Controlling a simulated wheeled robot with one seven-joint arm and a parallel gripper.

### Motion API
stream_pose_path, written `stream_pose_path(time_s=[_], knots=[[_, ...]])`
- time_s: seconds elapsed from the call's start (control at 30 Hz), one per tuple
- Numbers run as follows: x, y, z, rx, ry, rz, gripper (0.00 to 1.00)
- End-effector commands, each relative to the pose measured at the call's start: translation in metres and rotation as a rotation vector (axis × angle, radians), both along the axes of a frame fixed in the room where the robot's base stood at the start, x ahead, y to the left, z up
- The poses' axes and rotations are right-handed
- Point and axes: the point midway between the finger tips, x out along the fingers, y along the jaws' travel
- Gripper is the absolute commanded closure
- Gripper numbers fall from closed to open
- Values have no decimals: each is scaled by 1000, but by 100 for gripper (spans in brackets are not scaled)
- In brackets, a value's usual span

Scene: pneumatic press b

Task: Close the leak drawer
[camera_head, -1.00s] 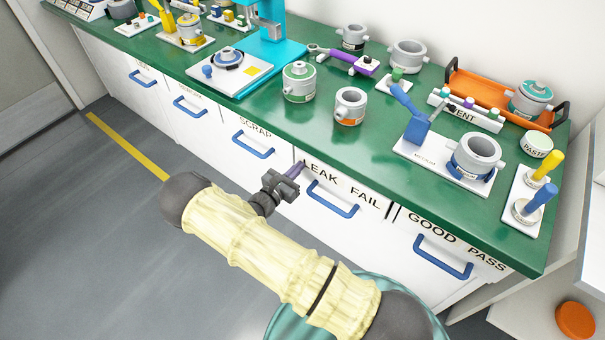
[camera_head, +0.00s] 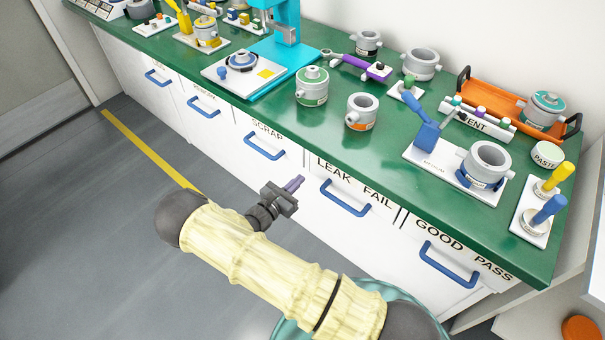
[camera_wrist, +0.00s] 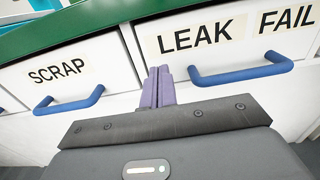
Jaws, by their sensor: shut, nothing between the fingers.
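The leak drawer (camera_head: 326,194), labelled LEAK FAIL, is a white front with a blue bar handle (camera_head: 346,200) under the green worktop. It also fills the right of the wrist view (camera_wrist: 215,55). Its front looks about flush with its neighbours; a dark line shows at its right edge, and I cannot tell whether a small gap is left. My gripper (camera_head: 297,183) is shut and empty, its purple fingers in front of the drawer's left edge. In the wrist view the fingertips (camera_wrist: 158,82) show left of the handle, apparently clear of the front.
The SCRAP drawer (camera_head: 290,157) is to the left and the GOOD PASS drawer (camera_head: 415,232) to the right, each with a blue handle. The green worktop (camera_head: 320,135) above carries pots, a press and an orange tray (camera_head: 480,95). The grey floor in front is clear.

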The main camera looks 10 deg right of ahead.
Motion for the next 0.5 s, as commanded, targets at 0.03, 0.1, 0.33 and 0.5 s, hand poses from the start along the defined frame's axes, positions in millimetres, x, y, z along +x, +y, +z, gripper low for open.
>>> stream_pose_path(time_s=[0.03, 0.1, 0.33, 0.5], knots=[[-7, 9, -1, 1, 1, 4, 100], [-17, 20, -1, 1, 1, 6, 100], [-43, 49, 0, 1, 0, 11, 100], [-49, 56, 0, 1, -1, 12, 100]])
